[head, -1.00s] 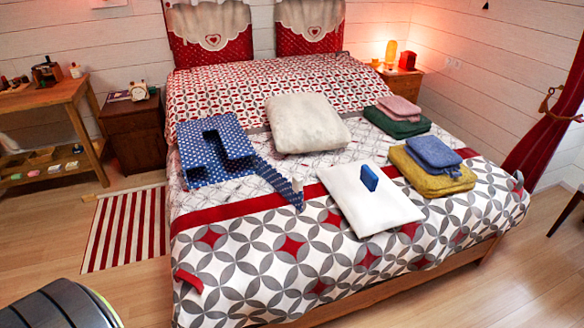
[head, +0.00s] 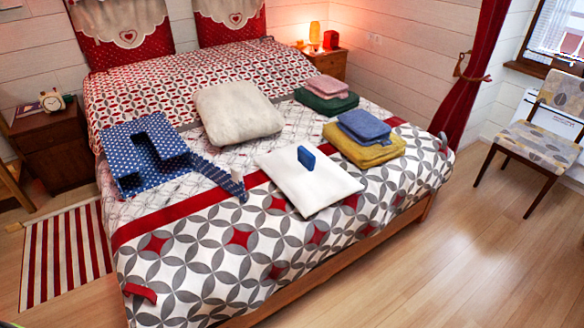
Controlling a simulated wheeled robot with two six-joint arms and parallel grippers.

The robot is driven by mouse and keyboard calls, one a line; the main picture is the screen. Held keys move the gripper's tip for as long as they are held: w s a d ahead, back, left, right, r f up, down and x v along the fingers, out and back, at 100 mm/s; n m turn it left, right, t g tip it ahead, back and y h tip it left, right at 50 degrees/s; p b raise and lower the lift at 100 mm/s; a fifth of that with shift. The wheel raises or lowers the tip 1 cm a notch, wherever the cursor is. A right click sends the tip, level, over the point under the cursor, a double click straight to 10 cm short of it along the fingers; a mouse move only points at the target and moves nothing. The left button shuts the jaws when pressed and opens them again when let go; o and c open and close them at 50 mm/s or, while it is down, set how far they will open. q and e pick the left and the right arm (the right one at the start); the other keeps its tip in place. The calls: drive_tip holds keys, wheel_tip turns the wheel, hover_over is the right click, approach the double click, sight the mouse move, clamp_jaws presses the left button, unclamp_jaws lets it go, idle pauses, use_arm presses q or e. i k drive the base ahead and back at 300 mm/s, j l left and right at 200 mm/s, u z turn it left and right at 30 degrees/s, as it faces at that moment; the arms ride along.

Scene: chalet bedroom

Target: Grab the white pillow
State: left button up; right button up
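A plump white pillow (head: 237,112) lies on the middle of the bed (head: 215,240). A flatter white square item (head: 290,192) lies nearer the bed's front edge, with a small blue object (head: 306,157) on it. I cannot tell whether this flat one is also a pillow. Neither of my grippers is in view.
A blue dotted open box (head: 128,182) lies left of the pillow. Folded pink and green cloths (head: 325,102) and blue and yellow cloths (head: 363,152) lie to the right. A chair (head: 545,125) stands at the right wall. The floor (head: 490,245) right of the bed is clear.

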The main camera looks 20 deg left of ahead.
sight(311, 181)
drive_tip(key=u, duration=0.4)
drive_tip(key=i+l+u, duration=0.4)
drive_tip(key=l, duration=0.25)
drive_tip(key=i+l+u, duration=0.4)
drive_tip(key=l, duration=0.35)
